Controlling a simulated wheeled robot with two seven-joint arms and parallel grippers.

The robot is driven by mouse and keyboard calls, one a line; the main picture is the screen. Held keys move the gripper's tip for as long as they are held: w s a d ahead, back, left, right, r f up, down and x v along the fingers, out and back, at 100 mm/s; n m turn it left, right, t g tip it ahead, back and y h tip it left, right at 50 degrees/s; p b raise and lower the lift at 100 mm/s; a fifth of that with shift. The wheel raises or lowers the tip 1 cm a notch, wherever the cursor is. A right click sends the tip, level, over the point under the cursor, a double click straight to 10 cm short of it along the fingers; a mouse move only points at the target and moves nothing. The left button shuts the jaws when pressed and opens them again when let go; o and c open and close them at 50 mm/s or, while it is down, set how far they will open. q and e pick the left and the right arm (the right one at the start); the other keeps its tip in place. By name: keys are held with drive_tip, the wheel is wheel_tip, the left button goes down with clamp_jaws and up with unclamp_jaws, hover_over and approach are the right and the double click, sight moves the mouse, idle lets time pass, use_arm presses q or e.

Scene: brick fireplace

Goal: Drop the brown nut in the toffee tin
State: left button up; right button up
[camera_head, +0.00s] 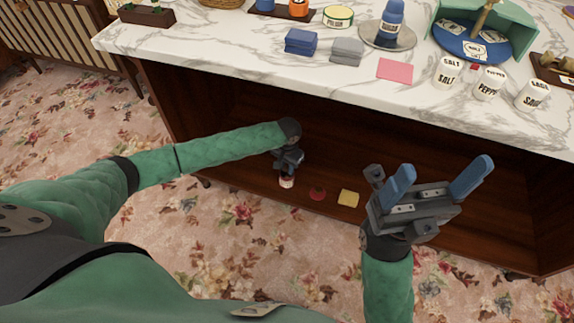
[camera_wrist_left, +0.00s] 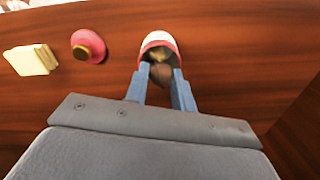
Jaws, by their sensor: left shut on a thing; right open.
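My left gripper (camera_head: 288,168) reaches down to the lower wooden shelf. In the left wrist view its two blue fingers (camera_wrist_left: 160,78) are shut on the brown nut (camera_wrist_left: 161,73), a small rounded thing. Just beyond the fingertips stands a small round container, white with a pinkish-red rim (camera_wrist_left: 158,39), probably the toffee tin. It shows in the head view (camera_head: 286,183) below the gripper; its label is not readable. The nut overlaps its opening in the wrist view; I cannot tell its height above it. My right gripper (camera_head: 436,180) is open and empty, in front of the counter.
A red round item (camera_head: 317,194) and a yellow square stack (camera_head: 348,198) lie on the shelf (camera_head: 240,170) to the right of the container. The marble counter (camera_head: 235,50) overhangs the shelf and carries folded cloths, a pink square and several labelled shakers.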

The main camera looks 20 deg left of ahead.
use_arm(q)
drive_tip(key=shift+p, duration=0.8)
idle(0.9)
drive_tip(key=o, duration=1)
